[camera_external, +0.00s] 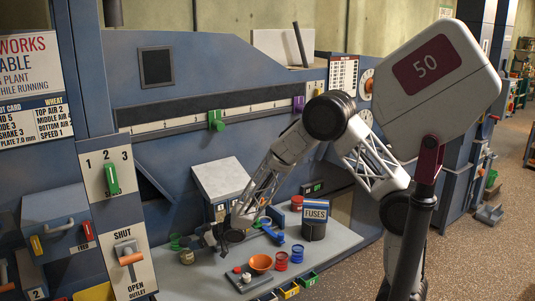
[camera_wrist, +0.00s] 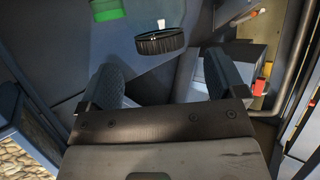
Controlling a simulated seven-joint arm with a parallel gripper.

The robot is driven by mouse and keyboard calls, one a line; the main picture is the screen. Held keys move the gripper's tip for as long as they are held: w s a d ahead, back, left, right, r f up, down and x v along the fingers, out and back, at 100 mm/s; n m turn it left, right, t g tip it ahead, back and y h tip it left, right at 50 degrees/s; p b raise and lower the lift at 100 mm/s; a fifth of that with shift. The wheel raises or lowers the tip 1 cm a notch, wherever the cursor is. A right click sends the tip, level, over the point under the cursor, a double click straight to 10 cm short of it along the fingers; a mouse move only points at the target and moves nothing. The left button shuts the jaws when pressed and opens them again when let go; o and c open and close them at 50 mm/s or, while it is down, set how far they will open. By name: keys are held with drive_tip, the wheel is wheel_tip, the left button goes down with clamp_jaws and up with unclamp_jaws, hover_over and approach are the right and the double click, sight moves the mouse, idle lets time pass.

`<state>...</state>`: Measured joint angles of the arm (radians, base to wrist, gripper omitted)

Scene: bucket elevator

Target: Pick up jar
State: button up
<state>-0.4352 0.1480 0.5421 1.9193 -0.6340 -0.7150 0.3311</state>
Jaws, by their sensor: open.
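My gripper (camera_external: 207,240) is over the left part of the grey bench in the external view, small and dark there. In the wrist view my gripper (camera_wrist: 166,78) has its two fingers wide apart with nothing between them. I cannot tell for sure which thing is the jar.
A dark bin marked FUSES (camera_external: 314,222) stands at the right, and a pale sloped box (camera_external: 222,178) behind. In the wrist view a dark ribbed round thing (camera_wrist: 160,43) lies beyond the fingers.

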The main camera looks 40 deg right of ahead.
sight(185, 240)
drive_tip(key=shift+w+a+f, duration=0.1)
drive_tip(key=shift+x, duration=2.75)
drive_tip(key=c, duration=1.2)
